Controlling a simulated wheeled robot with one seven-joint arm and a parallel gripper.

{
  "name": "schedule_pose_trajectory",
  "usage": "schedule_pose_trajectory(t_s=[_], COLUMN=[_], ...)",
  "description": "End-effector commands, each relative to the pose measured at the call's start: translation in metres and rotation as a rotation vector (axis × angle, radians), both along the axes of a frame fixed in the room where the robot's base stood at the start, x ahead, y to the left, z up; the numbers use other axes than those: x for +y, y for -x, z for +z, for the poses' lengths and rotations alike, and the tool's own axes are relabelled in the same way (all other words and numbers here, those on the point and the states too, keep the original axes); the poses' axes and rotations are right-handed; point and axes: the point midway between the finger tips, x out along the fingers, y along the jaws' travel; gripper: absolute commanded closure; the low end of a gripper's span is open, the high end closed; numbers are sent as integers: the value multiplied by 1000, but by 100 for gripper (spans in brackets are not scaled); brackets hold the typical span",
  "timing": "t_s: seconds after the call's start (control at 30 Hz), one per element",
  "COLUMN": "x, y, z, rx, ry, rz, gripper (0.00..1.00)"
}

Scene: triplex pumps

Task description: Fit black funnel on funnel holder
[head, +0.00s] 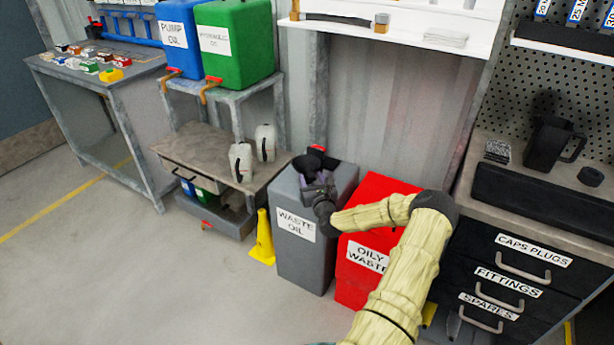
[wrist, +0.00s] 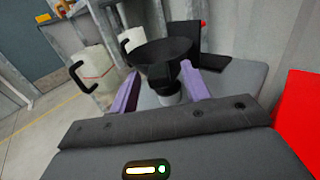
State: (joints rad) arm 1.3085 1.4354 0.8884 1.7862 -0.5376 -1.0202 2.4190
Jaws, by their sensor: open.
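The black funnel (wrist: 165,52) is upright, wide mouth up, above the grey waste oil bin (head: 297,268). In the wrist view its neck stands over a short pale round piece (wrist: 170,98), which may be the funnel holder; I cannot tell whether the funnel is seated on it. My gripper (wrist: 158,82) is open, with one purple finger on each side of the funnel's neck and a gap visible at the sides. In the head view my gripper (head: 318,178) is over the bin's top, and the funnel is mostly hidden among dark shapes there.
The red oily waste bin (head: 358,285) stands close on the right, under my forearm. White jugs (head: 265,143) stand on the bench (head: 225,160) to the left. A black upright panel (wrist: 198,45) rises beside the funnel. A yellow cone (head: 263,238) stands left of the bin.

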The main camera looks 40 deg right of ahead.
Motion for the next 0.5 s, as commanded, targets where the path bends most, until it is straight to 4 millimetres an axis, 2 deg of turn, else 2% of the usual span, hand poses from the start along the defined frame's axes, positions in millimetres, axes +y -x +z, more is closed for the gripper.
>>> schedule_pose_trajectory(t_s=[0.27, 0.5], x=[0, 0], y=[0, 0], z=[0, 0], rx=[0, 0], ry=[0, 0], rz=[0, 0], gripper=[55, 100])
